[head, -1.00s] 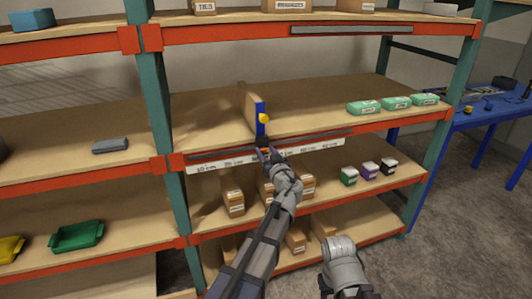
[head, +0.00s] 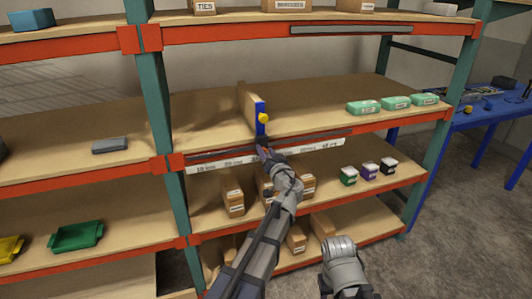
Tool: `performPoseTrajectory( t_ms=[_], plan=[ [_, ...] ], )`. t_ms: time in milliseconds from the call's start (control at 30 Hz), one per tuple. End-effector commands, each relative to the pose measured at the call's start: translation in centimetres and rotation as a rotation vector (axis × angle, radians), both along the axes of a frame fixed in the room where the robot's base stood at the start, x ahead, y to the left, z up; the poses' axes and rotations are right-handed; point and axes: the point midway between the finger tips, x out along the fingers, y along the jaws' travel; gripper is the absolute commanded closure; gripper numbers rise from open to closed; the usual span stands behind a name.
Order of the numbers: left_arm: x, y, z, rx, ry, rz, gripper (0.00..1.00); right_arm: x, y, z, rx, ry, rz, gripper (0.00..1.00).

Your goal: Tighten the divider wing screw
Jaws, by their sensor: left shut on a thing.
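The divider (head: 247,100) is a thin tan board standing upright on the middle shelf, with a blue front edge (head: 260,108). A round yellow piece (head: 264,118) sits on that blue edge. My left gripper (head: 262,143) is at the foot of the blue edge, just below the yellow piece, at the shelf's front. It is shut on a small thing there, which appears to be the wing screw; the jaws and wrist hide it.
The orange shelf beam (head: 390,124) and a white label strip (head: 222,164) run close by the left gripper. Green boxes (head: 396,102) stand right on the same shelf. The shelf around the divider is clear.

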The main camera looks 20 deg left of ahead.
Motion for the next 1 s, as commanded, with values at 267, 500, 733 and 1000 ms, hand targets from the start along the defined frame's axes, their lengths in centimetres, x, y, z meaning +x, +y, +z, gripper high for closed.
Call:
performPoseTrajectory(
  t_ms=[267, 500, 733, 1000],
  plan=[
    [0.00, -0.16, -0.13, 0.215, 0.147, 0.000, 1.00, 0.00, 0.00, -0.11, 0.000, 0.000, 0.000, 0.50],
    [0.01, -0.24, -0.24, 0.402, 0.274, -0.001, 1.00, 0.00, 0.00, -0.20, 0.000, 0.000, 0.000, 0.50],
    [-0.01, -0.30, -0.36, 0.582, 0.396, -0.001, 1.00, 0.00, 0.00, -0.30, 0.000, 0.000, 0.000, 0.50],
    [-0.03, -0.36, -0.51, 0.794, 0.539, -0.002, 1.00, 0.00, 0.00, -0.44, 0.000, 0.000, 0.000, 0.50]
  ],
)
